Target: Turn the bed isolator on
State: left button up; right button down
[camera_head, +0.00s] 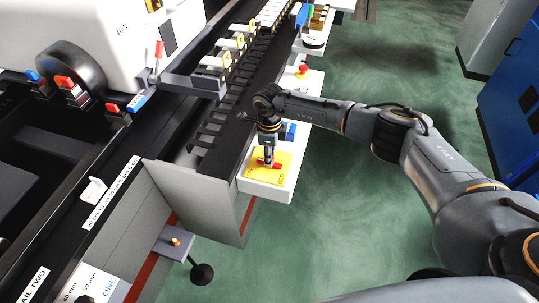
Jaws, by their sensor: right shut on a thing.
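The bed isolator appears to be the red handle (277,165) on a yellow plate (262,175), on top of a white box at the side of the rack. The plate carries small lettering with "BED" partly readable. My right gripper (267,160) points down over the plate and is shut on the red handle. The fingers hide part of the handle, and I cannot tell its exact turn position. My left gripper is not in view.
Blue parts (288,130) sit on the same box just behind the gripper. A red knob (303,70) stands on a white box farther back. A black ball-ended lever (202,273) sticks out at the front. Green floor (345,240) is open to the right.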

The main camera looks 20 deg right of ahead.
jog(key=m+b, duration=0.1)
jog(key=m, duration=0.2)
jog(key=shift+m, duration=0.4)
jog(key=m+b, duration=0.1)
jog(key=m, duration=0.3)
jog(key=shift+m, duration=0.3)
jog(key=m, duration=0.4)
jog(key=shift+m, duration=2.2)
jog(key=c, duration=1)
grip_release()
